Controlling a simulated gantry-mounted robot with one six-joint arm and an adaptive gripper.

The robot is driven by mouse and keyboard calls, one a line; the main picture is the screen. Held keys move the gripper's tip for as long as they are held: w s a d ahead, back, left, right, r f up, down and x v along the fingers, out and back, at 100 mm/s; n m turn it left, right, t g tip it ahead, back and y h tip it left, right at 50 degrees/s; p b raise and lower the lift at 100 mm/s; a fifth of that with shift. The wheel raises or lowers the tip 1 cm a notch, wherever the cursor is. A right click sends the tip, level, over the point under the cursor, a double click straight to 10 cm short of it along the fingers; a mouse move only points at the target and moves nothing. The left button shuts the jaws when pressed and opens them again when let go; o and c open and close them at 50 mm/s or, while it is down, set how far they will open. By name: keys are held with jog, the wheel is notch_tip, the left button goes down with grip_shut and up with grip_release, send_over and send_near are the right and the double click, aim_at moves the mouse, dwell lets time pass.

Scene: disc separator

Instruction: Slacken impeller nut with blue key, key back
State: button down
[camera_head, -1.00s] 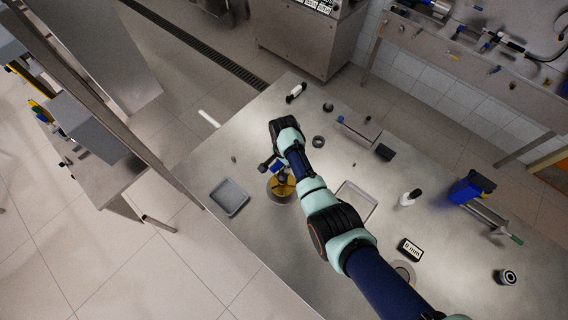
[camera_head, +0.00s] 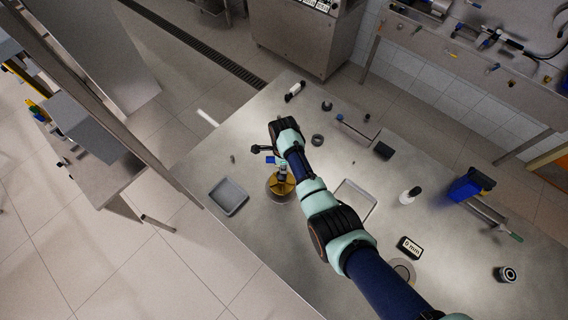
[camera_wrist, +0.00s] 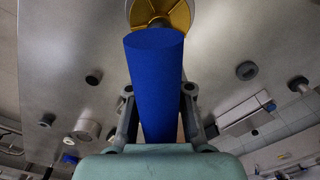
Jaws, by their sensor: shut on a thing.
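The blue key (camera_wrist: 155,85) is a thick blue bar between the fingers of my gripper (camera_wrist: 157,95) in the wrist view. Its end overlaps the brass impeller (camera_wrist: 172,14), so the nut is hidden, and I cannot tell whether the key touches it. In the head view the brass impeller (camera_head: 281,186) sits on the bench. A bit of blue, likely the key (camera_head: 270,160), shows just above and left of it, beside my wrist. The gripper is partly hidden there by my arm.
A grey tray (camera_head: 228,208) lies left of the impeller on the steel bench. A pale rectangular tray (camera_head: 371,204) lies right of my arm. A blue clamp-like device (camera_head: 467,190) and a "0 mm" display (camera_head: 410,248) are farther right. The bench's left edge is close.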

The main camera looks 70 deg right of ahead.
jog(key=shift+w, duration=0.1)
dwell(0.3)
jog(key=shift+n, duration=1.2)
jog(key=n, duration=0.5)
jog(key=shift+w+d+r+n, duration=0.1)
jog(key=shift+w+d+n, duration=0.15)
jog(key=shift+n, duration=0.15)
notch_tip(320, 180, up, 6)
jog(key=shift+w+r+p, duration=0.1)
jog(key=shift+p, duration=0.25)
